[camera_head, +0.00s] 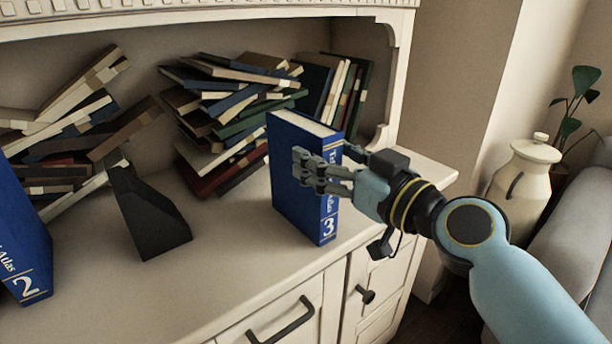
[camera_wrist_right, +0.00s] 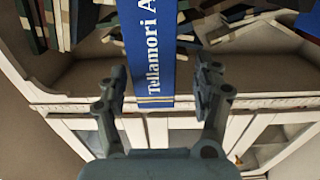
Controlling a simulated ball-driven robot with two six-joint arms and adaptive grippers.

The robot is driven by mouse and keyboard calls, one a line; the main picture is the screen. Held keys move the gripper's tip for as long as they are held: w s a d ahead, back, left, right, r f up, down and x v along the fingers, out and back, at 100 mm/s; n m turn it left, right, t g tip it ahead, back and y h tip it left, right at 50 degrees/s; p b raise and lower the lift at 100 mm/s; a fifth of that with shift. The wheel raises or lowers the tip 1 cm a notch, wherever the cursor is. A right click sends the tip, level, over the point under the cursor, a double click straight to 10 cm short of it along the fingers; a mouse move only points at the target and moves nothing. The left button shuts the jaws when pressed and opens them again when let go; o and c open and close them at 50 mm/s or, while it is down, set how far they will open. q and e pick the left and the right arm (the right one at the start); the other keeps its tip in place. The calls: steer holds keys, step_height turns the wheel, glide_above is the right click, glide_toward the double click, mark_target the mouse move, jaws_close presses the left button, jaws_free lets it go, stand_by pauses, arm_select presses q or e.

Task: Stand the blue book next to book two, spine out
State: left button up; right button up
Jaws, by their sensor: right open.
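The blue book (camera_head: 289,190), marked 3, stands upright on the cabinet top, its numbered spine facing the front. In the wrist view the open fingers (camera_wrist_right: 161,82) flank the spine with gaps. My left gripper is not in view.
A black wedge-shaped bookend (camera_head: 146,214) stands between the two blue books. Messy book piles (camera_head: 225,110) fill the shelf behind. Bare cabinet top (camera_head: 215,255) lies between bookend and blue book. A cream urn (camera_head: 522,178) stands beyond the right end.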

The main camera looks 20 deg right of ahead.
steer(key=x, duration=0.6)
steer(key=shift+w+d+f+p, duration=0.25)
steer(key=shift+d+f+p, duration=0.05)
steer(key=shift+f+p, duration=0.1)
jaws_close()
steer(key=shift+r, duration=0.15)
